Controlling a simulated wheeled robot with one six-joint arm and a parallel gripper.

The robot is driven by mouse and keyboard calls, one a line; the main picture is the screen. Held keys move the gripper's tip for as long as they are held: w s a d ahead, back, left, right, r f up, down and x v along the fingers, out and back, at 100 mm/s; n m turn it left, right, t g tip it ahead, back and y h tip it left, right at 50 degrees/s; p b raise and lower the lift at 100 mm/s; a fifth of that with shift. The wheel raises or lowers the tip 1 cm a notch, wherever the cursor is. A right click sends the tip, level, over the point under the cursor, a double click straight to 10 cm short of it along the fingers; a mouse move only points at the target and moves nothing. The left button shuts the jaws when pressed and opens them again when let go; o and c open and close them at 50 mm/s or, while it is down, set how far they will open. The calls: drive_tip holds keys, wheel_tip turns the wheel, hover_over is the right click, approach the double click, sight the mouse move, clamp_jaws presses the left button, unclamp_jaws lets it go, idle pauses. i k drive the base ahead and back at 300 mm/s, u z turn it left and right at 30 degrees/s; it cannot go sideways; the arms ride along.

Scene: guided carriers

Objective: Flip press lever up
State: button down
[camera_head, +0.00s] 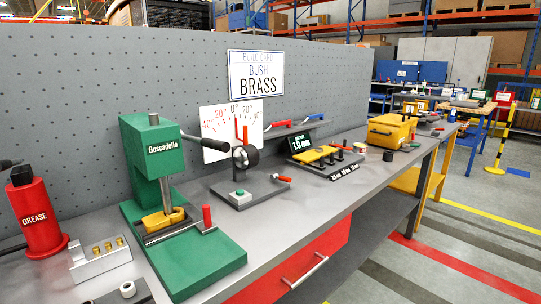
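The green press (147,165), labelled "Guscadello", stands on the grey bench at left centre. A lever (206,142) with a thick dark grip runs from the press head to the right, sloping slightly down. Its far end overlaps the angle gauge behind it in the picture. A grey ram comes down from the head to a yellow piece (163,219) on the press base. A small red-handled clamp (207,218) stands at the base's right side. My gripper is not in view, and nothing is seen touching the lever.
A red grease can (39,217) and a metal block with brass bushes (100,260) stand left of the press. The angle gauge fixture (242,190), a yellow-keyed unit (318,157) and a yellow box (391,131) stand to the right. A grey pegboard (60,110) rises behind.

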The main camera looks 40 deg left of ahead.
sight(218, 145)
drive_tip(key=u, duration=0.45)
drive_tip(key=i, duration=0.9)
drive_tip(key=u, duration=0.75)
